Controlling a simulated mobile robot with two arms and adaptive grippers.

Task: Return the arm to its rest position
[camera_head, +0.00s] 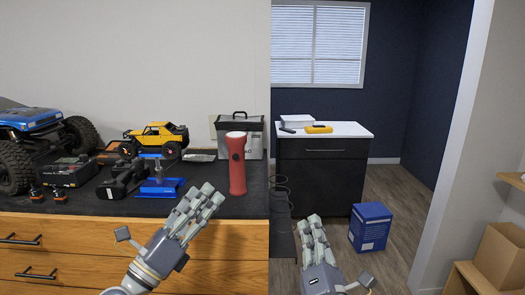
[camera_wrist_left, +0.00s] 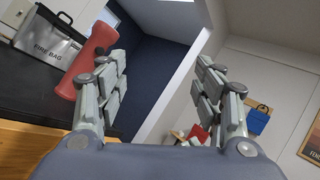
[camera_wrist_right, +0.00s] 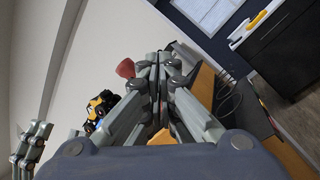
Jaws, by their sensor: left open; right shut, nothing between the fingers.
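My left gripper (camera_head: 200,207) is in front of the wooden drawer cabinet, its fingers pointing up and right toward the black worktop's front edge. In the left wrist view its two fingers (camera_wrist_left: 160,80) stand wide apart with nothing between them. My right gripper (camera_head: 313,235) is upright, to the right of the worktop and in front of the dark cabinet area. In the right wrist view its fingers (camera_wrist_right: 158,75) meet, with nothing held. A red flashlight-like cylinder (camera_head: 236,165) stands upright on the worktop near the left gripper, apart from it in the head view.
The worktop (camera_head: 215,208) holds a blue truck (camera_head: 40,130), a yellow crawler (camera_head: 158,138), a blue stand (camera_head: 160,187) and a fire bag (camera_wrist_left: 45,45). A blue box (camera_head: 370,227) stands on the floor. A dark cabinet (camera_head: 322,175) stands behind. Shelves with a cardboard box (camera_head: 502,252) are at right.

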